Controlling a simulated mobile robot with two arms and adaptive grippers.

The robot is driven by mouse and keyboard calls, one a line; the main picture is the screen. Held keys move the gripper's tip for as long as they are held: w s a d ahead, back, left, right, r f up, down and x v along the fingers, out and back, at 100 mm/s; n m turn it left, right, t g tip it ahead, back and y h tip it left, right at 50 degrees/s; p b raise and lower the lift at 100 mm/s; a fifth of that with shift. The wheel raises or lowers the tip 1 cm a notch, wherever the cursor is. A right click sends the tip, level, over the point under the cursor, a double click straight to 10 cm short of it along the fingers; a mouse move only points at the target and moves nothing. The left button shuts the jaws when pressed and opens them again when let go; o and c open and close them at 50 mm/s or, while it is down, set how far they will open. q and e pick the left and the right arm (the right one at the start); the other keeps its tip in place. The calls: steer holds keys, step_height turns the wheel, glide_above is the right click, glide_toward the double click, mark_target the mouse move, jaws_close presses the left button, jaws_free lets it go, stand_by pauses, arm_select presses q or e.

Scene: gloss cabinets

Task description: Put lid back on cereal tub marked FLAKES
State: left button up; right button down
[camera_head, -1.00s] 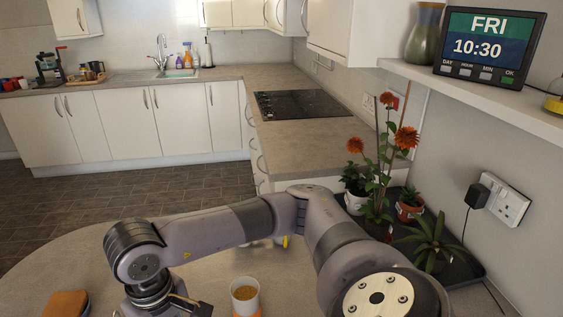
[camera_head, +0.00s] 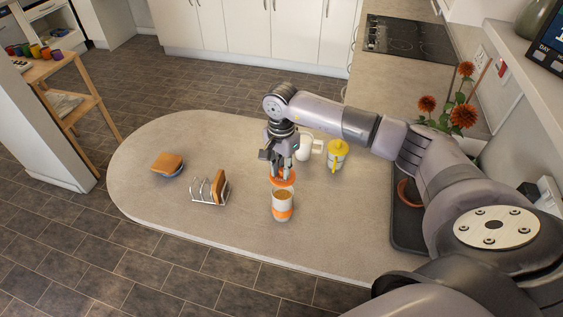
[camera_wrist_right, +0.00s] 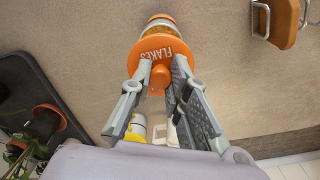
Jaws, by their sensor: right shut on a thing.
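The cereal tub (camera_head: 283,207) stands upright on the table, open at the top, with light brown contents and an orange band. My right gripper (camera_head: 282,170) is shut on the knob of the orange lid (camera_head: 279,179), just above and slightly behind the tub's mouth in the head view. In the right wrist view the gripper (camera_wrist_right: 159,78) grips the knob, and the lid (camera_wrist_right: 153,50) reads FLAKES. The tub (camera_wrist_right: 160,22) is partly hidden behind the lid there. Whether lid and tub touch, I cannot tell. My left gripper is not in view.
A toast rack (camera_head: 206,191) with toast stands left of the tub, with bread on a blue dish (camera_head: 167,164) farther left. A white mug (camera_head: 305,147) and a yellow-topped container (camera_head: 337,154) stand behind right. A dark plant tray (camera_head: 405,228) is at right. The table's front is clear.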

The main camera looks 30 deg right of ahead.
mark_target(282, 179)
steer(key=shift+s+f+b, duration=0.1)
steer(key=shift+f+b, duration=0.35)
steer(key=shift+f, duration=0.5)
step_height(282, 179, down, 3)
steer(key=shift+r+b, duration=0.1)
steer(key=shift+b, duration=0.65)
steer(key=shift+f+b, duration=0.7)
steer(key=shift+b, duration=0.05)
arm_select(q)
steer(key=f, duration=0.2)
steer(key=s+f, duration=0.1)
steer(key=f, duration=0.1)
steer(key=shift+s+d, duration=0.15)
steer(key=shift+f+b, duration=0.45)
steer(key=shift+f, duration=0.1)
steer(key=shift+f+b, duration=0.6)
steer(key=shift+b, duration=0.05)
arm_select(e)
steer(key=shift+f, duration=0.2)
steer(key=c, duration=1.4)
jaws_free()
steer(key=shift+c, duration=0.2)
